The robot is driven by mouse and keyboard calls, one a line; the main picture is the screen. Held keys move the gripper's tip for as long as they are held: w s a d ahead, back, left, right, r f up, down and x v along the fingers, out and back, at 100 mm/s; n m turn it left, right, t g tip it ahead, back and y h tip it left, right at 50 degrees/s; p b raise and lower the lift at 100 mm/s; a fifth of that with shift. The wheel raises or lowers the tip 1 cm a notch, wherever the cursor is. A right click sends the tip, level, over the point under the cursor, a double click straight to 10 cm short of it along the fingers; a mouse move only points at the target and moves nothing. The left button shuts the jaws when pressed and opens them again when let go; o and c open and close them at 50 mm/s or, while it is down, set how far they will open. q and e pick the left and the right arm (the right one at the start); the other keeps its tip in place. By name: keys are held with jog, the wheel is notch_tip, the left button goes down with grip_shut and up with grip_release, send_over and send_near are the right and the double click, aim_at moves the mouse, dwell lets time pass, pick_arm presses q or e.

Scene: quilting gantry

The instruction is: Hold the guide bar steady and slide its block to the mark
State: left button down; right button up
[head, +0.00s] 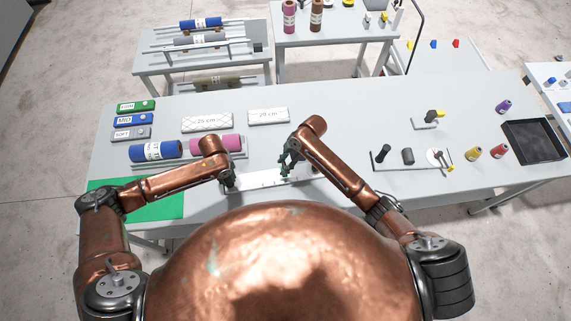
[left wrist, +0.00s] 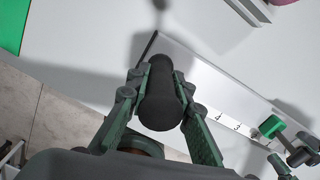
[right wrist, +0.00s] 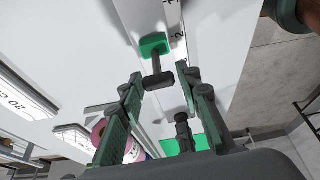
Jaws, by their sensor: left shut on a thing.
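The white guide bar (head: 262,181) lies along the near edge of the table, with numbers along it in the left wrist view (left wrist: 205,95). My left gripper (head: 228,186) is shut on the dark rounded grip at the bar's left end; that grip shows between its fingers in the left wrist view (left wrist: 161,95). The green block (right wrist: 155,46) sits on the bar and carries a dark T-shaped handle (right wrist: 157,79). My right gripper (right wrist: 160,88) is open over the handle, with its fingers on either side and apart from it. The target mark cannot be made out.
A blue roll (head: 152,151) and a pink roll (head: 215,144) lie behind the bar on the left. A green mat (head: 165,207) is at the near left corner. Several spools, small fixtures and a black tray (head: 533,141) stand at the right.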

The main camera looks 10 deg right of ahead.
pick_arm(q)
jog(key=shift+s+f, duration=0.3)
jog(key=shift+s, duration=0.05)
pick_arm(e)
jog(key=shift+o, duration=1.2)
jog(key=shift+d, duration=0.1)
jog(key=v, duration=1.2)
jog(key=shift+s, duration=0.1)
pick_arm(q)
jog(key=c, duration=2.2)
grip_release()
jog(key=o, duration=0.6)
jog(key=shift+w+r, duration=0.15)
jog(key=shift+w, duration=0.15)
